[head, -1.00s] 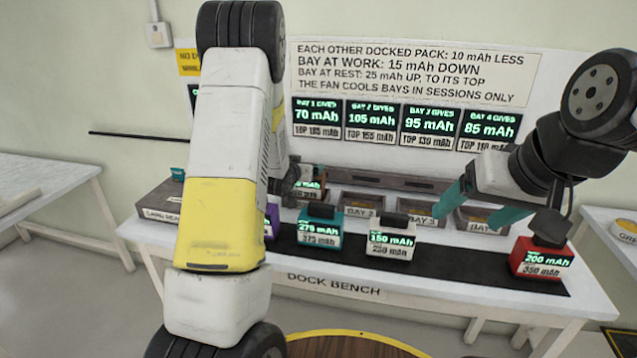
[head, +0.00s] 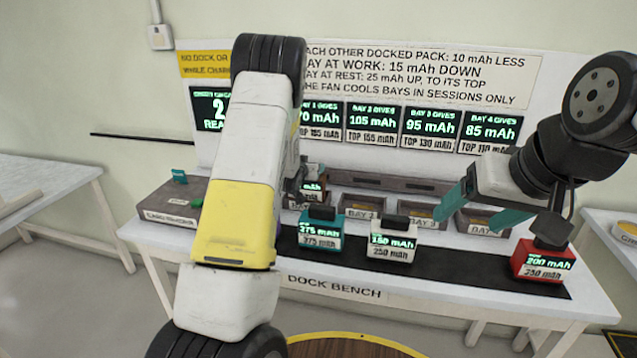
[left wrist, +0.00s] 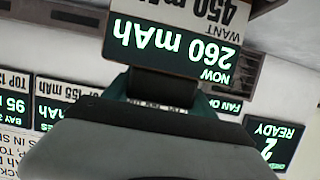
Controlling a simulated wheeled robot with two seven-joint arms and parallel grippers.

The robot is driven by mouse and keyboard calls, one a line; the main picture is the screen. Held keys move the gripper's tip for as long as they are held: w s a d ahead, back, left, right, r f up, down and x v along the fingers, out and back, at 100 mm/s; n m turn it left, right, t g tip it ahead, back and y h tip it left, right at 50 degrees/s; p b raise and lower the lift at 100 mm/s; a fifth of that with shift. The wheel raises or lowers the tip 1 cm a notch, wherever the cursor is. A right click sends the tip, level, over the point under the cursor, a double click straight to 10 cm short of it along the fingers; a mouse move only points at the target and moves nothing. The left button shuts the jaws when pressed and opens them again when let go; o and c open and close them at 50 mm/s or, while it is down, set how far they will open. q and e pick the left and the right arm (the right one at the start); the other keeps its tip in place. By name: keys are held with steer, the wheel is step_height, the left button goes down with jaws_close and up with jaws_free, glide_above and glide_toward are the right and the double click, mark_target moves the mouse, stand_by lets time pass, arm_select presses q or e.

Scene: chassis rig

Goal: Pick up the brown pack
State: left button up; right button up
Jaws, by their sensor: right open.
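A pack (head: 311,188) with a green readout sits at bay 1, partly hidden behind my left arm. It may be the brown pack, but its body colour is hard to tell. In the left wrist view a pack label (left wrist: 178,45), upside down, reads 260 mAh now and 450 mAh wanted. Teal finger parts of my left gripper (left wrist: 163,95) show at that pack's near side; their tips and any contact are hidden. In the head view my left gripper (head: 294,187) is mostly hidden beside the bay 1 pack. My right gripper (head: 483,208) is open and empty near bay 4.
A teal pack (head: 320,230), a white pack (head: 393,240) and a red pack (head: 542,262) stand on the black mat (head: 460,262) of the dock bench. Bays 2, 3 and 4 look empty. A grey-brown box (head: 165,208) sits at the bench's left end.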

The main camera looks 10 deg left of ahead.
arm_select(q)
steer(key=c, duration=1.1)
steer(key=shift+r, duration=0.1)
